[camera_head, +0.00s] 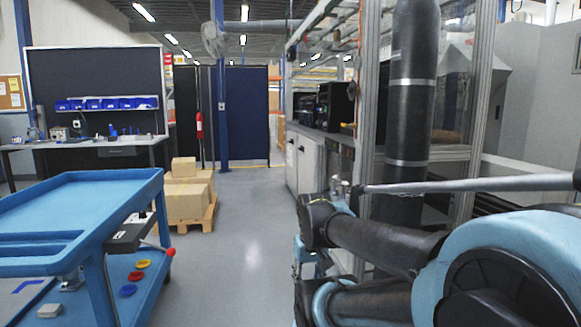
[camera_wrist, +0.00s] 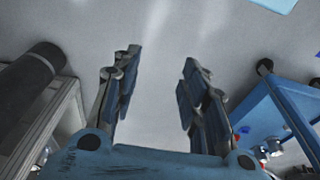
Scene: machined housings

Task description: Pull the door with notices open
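A run of pale grey cabinet doors (camera_head: 305,162) stands right of centre in the head view, beyond my arm, under a bench. Small marks show on these doors, but they are too small to read as notices. The doors look shut. In the wrist view my gripper (camera_wrist: 161,58) is open, with its two fingers wide apart and only grey floor between them. It is apart from the cabinet, and no door shows in the wrist view. In the head view my arm fills the lower right and hides the lower part of the cabinet's near end.
A blue cart (camera_head: 80,195) stands on the left; a blue cart also shows at right in the wrist view (camera_wrist: 285,100). Cartons (camera_head: 188,198) sit on a pallet (camera_head: 208,215). A metal frame and black column (camera_head: 412,90) stand on the right. The middle floor (camera_head: 245,215) is clear.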

